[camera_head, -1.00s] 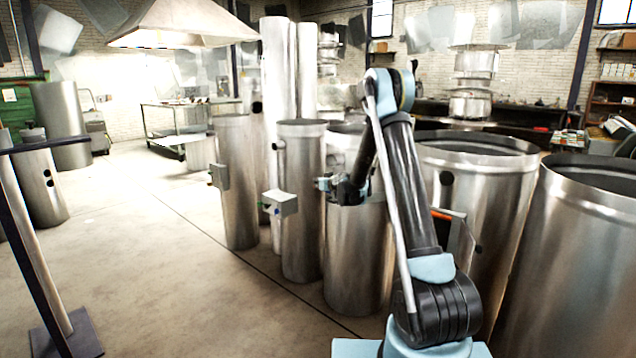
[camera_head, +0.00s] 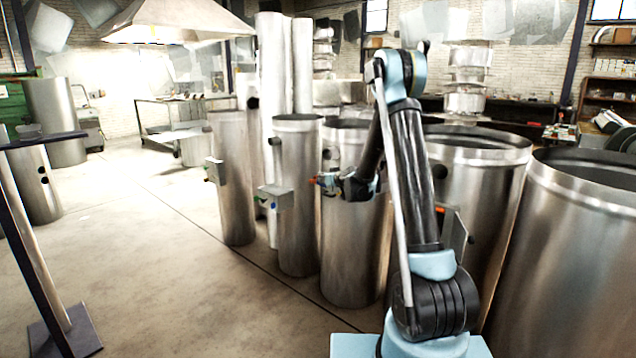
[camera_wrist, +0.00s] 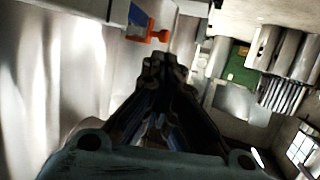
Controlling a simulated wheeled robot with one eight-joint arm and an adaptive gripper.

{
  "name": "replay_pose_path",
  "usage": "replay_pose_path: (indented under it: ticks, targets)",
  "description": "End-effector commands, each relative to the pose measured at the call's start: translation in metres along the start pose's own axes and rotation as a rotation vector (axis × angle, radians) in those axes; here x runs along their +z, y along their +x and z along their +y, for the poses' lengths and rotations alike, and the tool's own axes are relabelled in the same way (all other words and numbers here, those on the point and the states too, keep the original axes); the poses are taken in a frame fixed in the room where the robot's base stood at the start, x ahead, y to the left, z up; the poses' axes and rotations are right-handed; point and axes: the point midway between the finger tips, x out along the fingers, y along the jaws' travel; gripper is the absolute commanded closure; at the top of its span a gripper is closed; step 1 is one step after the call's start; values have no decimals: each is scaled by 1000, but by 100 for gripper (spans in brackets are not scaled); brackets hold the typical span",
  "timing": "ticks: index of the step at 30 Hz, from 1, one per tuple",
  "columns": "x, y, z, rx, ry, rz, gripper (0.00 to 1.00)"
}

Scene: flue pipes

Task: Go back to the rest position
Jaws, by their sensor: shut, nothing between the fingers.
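My arm rises at the right of the head view and bends down to the left. My gripper (camera_head: 322,182) is at its end, in front of the middle steel flue pipe (camera_head: 352,240). In the wrist view my gripper (camera_wrist: 162,66) points away with its dark fingers together and nothing between them. An orange handle (camera_wrist: 150,36) with a blue part shows just beyond the fingertips on the left. I cannot tell whether the fingers touch it.
Several upright steel pipes stand close around my arm, including a slim one (camera_head: 298,225) with a grey box (camera_head: 274,197) and a wide open one (camera_head: 575,260) at right. A dark post stand (camera_head: 40,240) is at left. The floor (camera_head: 150,260) between is clear.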

Motion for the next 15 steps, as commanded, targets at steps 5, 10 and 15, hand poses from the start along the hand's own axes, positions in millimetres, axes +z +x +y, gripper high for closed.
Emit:
replay_pose_path:
  ticks: [5, 10, 15]
  targets:
    - [-1, -9, -5, -7, -2, 0, 100]
    - [-2, -9, -10, -12, -4, 0, 100]
    - [-2, -8, -13, -15, -4, 0, 100]
